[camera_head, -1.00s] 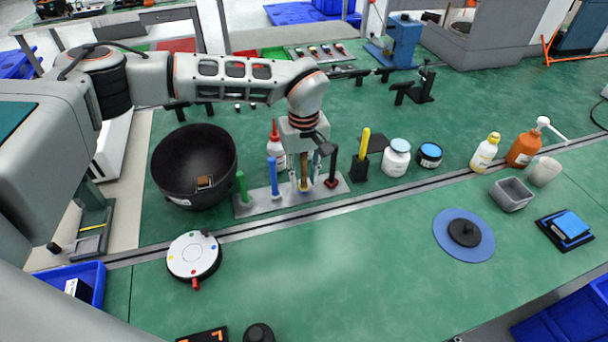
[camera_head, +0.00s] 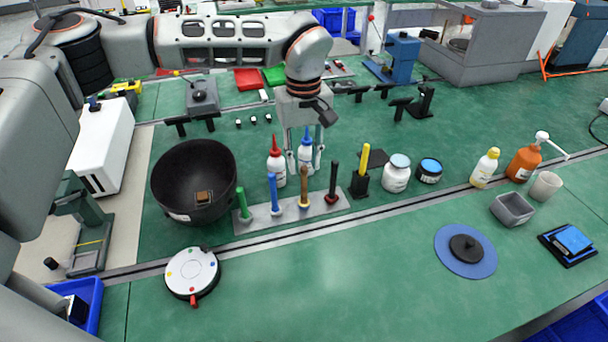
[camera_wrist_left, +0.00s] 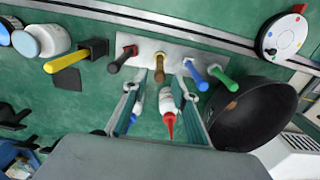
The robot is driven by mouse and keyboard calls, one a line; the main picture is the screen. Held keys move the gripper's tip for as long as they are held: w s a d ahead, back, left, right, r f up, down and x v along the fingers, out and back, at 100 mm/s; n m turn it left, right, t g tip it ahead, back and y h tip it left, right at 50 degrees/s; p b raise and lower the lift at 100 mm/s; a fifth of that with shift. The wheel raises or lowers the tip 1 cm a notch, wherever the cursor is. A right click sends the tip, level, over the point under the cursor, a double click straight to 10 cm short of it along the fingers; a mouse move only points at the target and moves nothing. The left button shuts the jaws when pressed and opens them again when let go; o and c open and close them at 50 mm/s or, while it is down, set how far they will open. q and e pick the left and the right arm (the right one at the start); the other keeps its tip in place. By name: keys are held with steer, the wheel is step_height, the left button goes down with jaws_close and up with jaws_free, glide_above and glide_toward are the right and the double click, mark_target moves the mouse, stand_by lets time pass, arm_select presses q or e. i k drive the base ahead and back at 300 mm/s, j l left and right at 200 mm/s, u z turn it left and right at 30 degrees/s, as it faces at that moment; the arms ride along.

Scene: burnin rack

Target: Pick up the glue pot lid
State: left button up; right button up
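No label marks a glue pot lid. One candidate is the pale blue-grey lid (camera_head: 400,160) on the white jar (camera_head: 396,178), which is right of the yellow-handled tool; this lid also shows in the left wrist view (camera_wrist_left: 25,44). Another is the blue top (camera_head: 431,165) of the short black jar (camera_head: 429,175). I cannot tell which is meant. My left gripper (camera_head: 305,166) is open and empty, fingers pointing down behind the tool rack, left of both jars. In the left wrist view its fingers (camera_wrist_left: 160,90) are wide apart. My right gripper is not in view.
The rack (camera_head: 326,207) holds upright coloured handles. Red-tipped (camera_head: 277,168) and blue-tipped (camera_head: 306,150) bottles stand close to my left gripper. A black bowl (camera_head: 165,185) is at left. Bottles and a grey bin (camera_head: 512,209) are at right. The front mat is mostly clear.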

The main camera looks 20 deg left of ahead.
mark_target(466, 248)
steer(key=k, duration=1.5)
